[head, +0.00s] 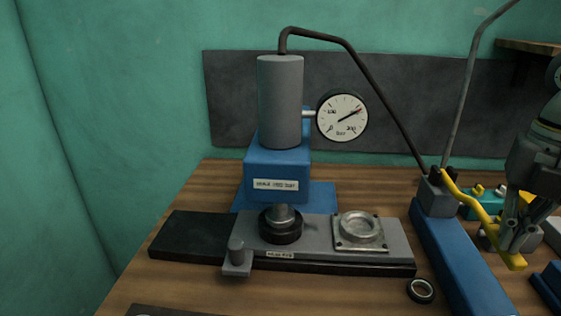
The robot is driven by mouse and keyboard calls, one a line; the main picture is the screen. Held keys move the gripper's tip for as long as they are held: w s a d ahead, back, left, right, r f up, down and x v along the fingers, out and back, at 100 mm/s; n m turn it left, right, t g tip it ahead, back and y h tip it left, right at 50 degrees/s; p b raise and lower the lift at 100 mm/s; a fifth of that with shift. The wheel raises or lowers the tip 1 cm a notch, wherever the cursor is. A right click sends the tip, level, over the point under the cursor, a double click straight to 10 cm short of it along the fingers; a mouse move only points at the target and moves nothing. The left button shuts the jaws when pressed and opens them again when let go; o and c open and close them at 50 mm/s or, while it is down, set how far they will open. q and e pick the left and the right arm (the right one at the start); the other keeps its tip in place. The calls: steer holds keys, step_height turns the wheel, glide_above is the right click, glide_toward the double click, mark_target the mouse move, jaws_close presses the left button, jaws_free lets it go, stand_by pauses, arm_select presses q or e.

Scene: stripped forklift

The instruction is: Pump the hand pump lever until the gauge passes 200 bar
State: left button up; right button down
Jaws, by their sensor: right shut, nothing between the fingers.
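The hand pump (437,196) is a grey block on a long blue body (459,258) at the right of the bench. A thin grey rod, which looks like its lever (462,105), rises from the block and leans right, out of the top of the picture. My right gripper (508,240) is shut and empty, pointing down beside the pump, apart from the rod. My left gripper is not in view.
The blue press (277,170) with a slide plate (318,238) fills the middle. A dark hose (375,85) arches to the pump. A small ring (420,290) lies in front.

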steer(key=shift+f, duration=0.65)
steer(key=shift+r, duration=0.1)
steer(key=shift+w, duration=0.1)
step_height(320, 180, up, 2)
steer(key=shift+w+r+p, duration=0.1)
steer(key=shift+w+p, duration=0.05)
steer(key=shift+p, duration=0.85)
arm_select(q)
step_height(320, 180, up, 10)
steer(key=p, duration=0.9)
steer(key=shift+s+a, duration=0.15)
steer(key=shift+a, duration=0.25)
arm_select(e)
step_height(320, 180, up, 12)
steer(key=shift+w, duration=0.1)
